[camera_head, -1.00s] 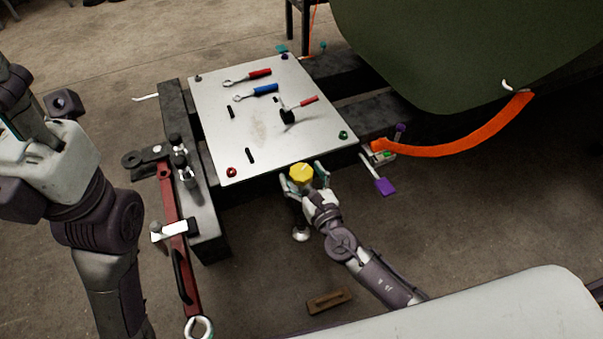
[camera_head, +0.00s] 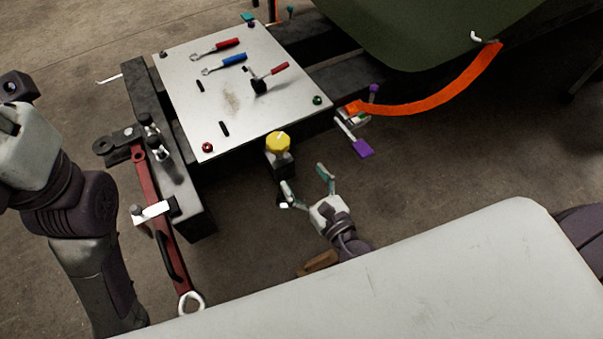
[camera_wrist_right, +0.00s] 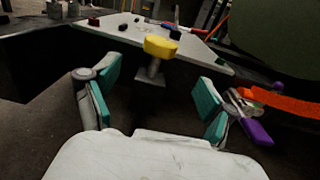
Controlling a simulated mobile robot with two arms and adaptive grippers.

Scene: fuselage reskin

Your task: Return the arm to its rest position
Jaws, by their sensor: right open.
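My right gripper (camera_head: 306,188) is open and empty in the head view, below and to the right of the yellow knob (camera_head: 278,142). Its teal-padded fingers are spread wide and apart from the knob. In the right wrist view the yellow knob (camera_wrist_right: 160,45) stands beyond the open fingers (camera_wrist_right: 155,95) on a short post, with a gap in between. My left arm (camera_head: 75,205) comes in at the left edge of the head view; its fingertips are not in view.
A pale panel (camera_head: 225,130) holds two wrenches, a small hammer and coloured knobs. A red bar (camera_head: 150,190) stands at the left bench. An orange strap (camera_head: 440,100) hangs from the dark green body (camera_head: 420,30). A brown block (camera_head: 318,263) lies on the floor.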

